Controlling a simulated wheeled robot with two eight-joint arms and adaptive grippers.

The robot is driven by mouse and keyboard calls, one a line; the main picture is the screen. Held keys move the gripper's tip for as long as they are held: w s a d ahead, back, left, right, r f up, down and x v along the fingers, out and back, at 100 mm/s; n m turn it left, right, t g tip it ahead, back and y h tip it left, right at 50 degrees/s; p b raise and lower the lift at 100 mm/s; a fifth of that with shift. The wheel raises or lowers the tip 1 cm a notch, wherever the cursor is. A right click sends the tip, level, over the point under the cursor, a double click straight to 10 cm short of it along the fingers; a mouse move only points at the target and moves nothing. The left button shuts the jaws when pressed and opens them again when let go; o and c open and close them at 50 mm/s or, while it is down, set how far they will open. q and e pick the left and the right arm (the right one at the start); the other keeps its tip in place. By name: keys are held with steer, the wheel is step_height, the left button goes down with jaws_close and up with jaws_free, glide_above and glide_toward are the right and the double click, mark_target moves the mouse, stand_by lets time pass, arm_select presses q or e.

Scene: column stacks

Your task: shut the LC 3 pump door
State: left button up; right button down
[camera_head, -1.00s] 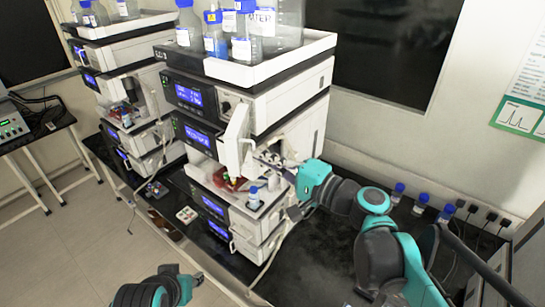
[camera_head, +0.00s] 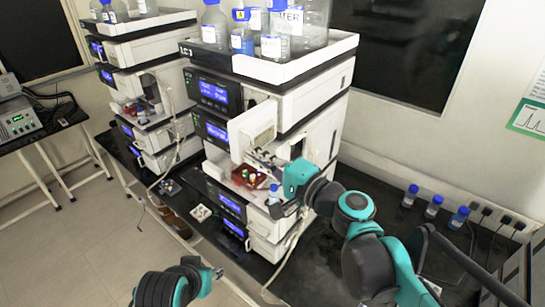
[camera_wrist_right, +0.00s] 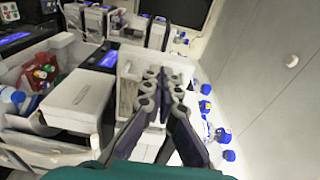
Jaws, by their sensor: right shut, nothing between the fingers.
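The LC 3 stack (camera_head: 270,95) stands in the middle of the head view, with its name on the top tray's front. A white door (camera_head: 252,130) stands open from its middle unit, showing broad beside the blue-lit display. My right gripper (camera_head: 256,153) is shut and empty, with its fingertips close to the door's lower part; I cannot tell whether they touch. In the right wrist view the shut fingers (camera_wrist_right: 165,78) point at white stack parts. My left gripper (camera_head: 216,272) is low at the left, away from the stack; its jaws are too small to read.
Bottles (camera_head: 272,30) crowd the tray on top of the stack. Below the door an open bay holds a red tray (camera_head: 250,177) with vials, and a blue-capped bottle (camera_head: 274,192) stands there. A second stack (camera_head: 140,80) is at the left. Small blue-capped bottles (camera_head: 434,206) line the wall.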

steer(key=w+a+m+t+h+b, duration=0.1)
steer(key=w+a, duration=0.4)
steer(key=a, duration=0.3)
steer(key=shift+a+m+t+h+b, duration=0.3)
steer(key=shift+h+b, duration=0.1)
steer(key=shift+d, duration=0.2)
stand_by(0.9)
